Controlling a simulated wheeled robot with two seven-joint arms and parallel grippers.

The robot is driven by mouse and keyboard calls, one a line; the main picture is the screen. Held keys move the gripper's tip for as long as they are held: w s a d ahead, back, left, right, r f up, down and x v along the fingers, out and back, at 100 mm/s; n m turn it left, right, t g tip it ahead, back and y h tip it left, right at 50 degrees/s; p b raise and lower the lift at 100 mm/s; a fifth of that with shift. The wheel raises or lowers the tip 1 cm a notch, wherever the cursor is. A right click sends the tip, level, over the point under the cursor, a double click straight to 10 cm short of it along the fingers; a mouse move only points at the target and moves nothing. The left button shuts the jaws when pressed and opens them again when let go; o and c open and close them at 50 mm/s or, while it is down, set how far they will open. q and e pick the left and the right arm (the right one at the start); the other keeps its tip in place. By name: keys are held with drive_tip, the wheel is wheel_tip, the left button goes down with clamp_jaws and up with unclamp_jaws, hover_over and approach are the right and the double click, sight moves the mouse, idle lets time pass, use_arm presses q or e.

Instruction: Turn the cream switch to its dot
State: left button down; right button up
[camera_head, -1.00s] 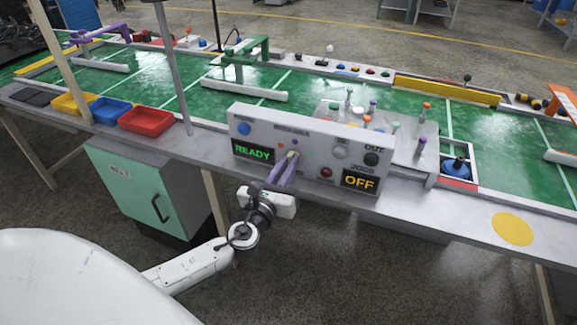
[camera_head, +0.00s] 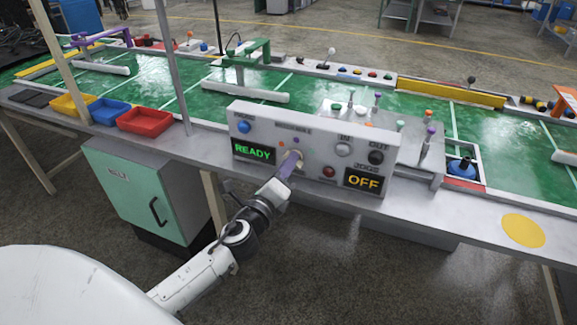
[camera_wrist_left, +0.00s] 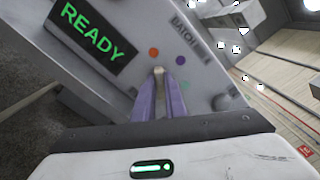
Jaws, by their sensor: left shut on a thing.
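The cream switch (camera_head: 298,154) is on the front of the grey control panel (camera_head: 333,176). My left gripper (camera_head: 291,163), with purple fingers, is shut on it. In the left wrist view the switch's pale tip (camera_wrist_left: 158,71) shows between the fingers (camera_wrist_left: 160,88); the rest of it is hidden. In that tilted view an orange dot (camera_wrist_left: 153,52), a purple dot (camera_wrist_left: 180,60) and a green dot (camera_wrist_left: 185,84) lie around the switch. I cannot tell exactly which dot the switch points at. My right gripper is not in view.
Red (camera_head: 145,120), blue (camera_head: 108,111) and yellow bins stand left. A post stands left of the panel.

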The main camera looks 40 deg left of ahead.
use_arm(q)
drive_tip(key=shift+n, duration=0.5)
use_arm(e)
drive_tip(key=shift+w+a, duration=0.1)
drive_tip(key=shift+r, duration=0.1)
use_arm(q)
drive_tip(key=c, duration=1.8)
unclamp_jaws()
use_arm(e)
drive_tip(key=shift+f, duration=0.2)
use_arm(q)
drive_tip(key=b+v, duration=0.1)
drive_tip(key=v, duration=0.9)
drive_tip(key=shift+s, duration=0.25)
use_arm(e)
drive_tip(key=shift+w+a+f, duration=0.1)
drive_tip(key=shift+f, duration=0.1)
